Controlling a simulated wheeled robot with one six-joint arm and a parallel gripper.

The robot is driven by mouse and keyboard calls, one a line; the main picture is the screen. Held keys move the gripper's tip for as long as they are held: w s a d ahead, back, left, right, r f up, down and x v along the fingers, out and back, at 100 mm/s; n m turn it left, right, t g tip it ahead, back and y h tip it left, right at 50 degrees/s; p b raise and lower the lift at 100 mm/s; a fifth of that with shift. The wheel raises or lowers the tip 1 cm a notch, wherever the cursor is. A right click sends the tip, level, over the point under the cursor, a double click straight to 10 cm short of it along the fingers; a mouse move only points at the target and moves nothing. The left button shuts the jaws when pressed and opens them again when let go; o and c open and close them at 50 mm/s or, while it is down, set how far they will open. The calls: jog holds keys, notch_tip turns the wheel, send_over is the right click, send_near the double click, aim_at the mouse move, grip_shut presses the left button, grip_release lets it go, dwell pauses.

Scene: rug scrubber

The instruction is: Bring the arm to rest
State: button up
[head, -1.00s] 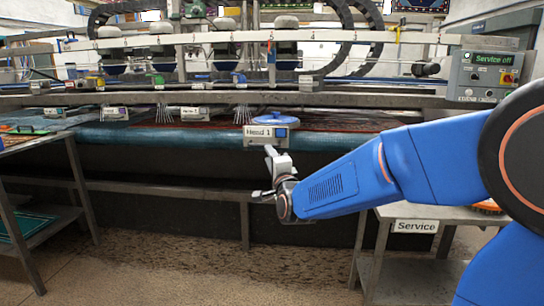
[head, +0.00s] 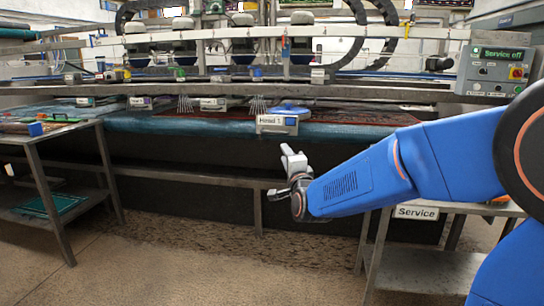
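My blue arm (head: 350,185) reaches in from the right of the head view. My gripper (head: 288,172) is at its end, pointing toward the machine, in free air in front of the dark space under the bed. It appears to hold nothing, but the finger gap is too small to make out. The label "Head 1" (head: 277,124) is on the front edge of the machine bed, just above and beyond my gripper. A blue disc (head: 290,110) lies on the bed behind that label.
The scrubber's blue front roller (head: 190,125) and a lower rail (head: 190,174) run across behind my gripper. A table labelled "Service" (head: 415,212) stands beneath my arm. Another table (head: 50,133) is at left. The control panel (head: 495,70) reads "Service off". The middle floor is clear.

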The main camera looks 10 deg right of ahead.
jog(key=s+d+f+n+g, duration=0.4)
jog(key=s+f+n+g, duration=0.1)
jog(key=s, duration=0.9)
jog(key=s+d+f+n+g+h, duration=0.1)
jog(key=s+d+f+n+g, duration=0.4)
jog(key=s, duration=1)
jog(key=s+d+f+n+g, duration=0.4)
jog(key=s+f+n, duration=0.2)
jog(key=s, duration=0.8)
jog(key=shift+s+d+f+g+h, duration=0.15)
jog(key=shift+s+f+g+h, duration=0.25)
jog(key=shift+f, duration=0.2)
